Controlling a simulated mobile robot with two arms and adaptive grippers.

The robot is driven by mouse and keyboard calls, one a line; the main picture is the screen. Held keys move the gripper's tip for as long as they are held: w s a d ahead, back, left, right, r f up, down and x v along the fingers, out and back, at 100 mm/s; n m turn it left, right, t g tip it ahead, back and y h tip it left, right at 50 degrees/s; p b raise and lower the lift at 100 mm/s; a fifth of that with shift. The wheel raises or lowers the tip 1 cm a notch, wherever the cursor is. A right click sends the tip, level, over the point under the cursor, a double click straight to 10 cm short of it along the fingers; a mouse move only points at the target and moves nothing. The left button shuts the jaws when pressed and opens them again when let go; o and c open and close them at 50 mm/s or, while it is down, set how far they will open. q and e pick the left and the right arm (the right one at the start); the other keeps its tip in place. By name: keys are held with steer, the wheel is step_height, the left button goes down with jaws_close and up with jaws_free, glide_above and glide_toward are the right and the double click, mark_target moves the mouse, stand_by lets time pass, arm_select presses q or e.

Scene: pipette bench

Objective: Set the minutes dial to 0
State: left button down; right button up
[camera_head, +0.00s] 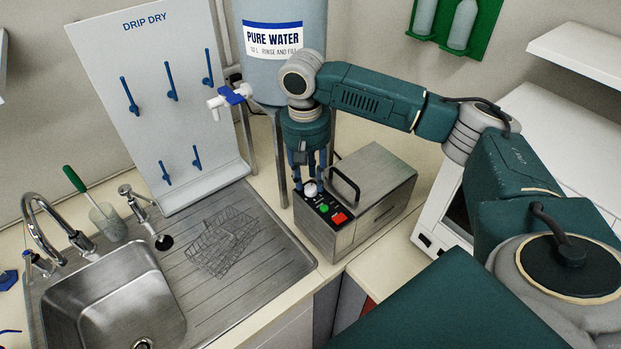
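The steel bench-top bath (372,207) stands right of the sink, with a black control panel on its front left. A pale round dial (310,189) sits at the back of that panel, and its markings are too small to read. A green button (324,209) and a red switch (339,218) are in front of it. My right gripper (309,183) points down over the dial, its dark fingers apart on either side of it. I cannot tell whether a finger touches the dial. My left gripper is not visible.
The bath's black handle (344,185) rises close to the right of my fingers. A stand leg and the blue water tank (275,75) are behind. A wire basket (224,240) lies on the drainboard. A white appliance (432,228) stands at the right.

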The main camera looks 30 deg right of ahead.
mark_target(311, 190)
steer(key=shift+f, duration=1.3)
jaws_close()
steer(key=shift+n, duration=0.3)
steer(key=n, duration=0.4)
steer(key=shift+n, duration=0.3)
steer(key=n, duration=0.4)
steer(key=shift+d+n+t, duration=0.1)
steer(key=shift+n+t, duration=0.2)
steer(key=shift+n, duration=0.1)
steer(key=shift+r, duration=0.1)
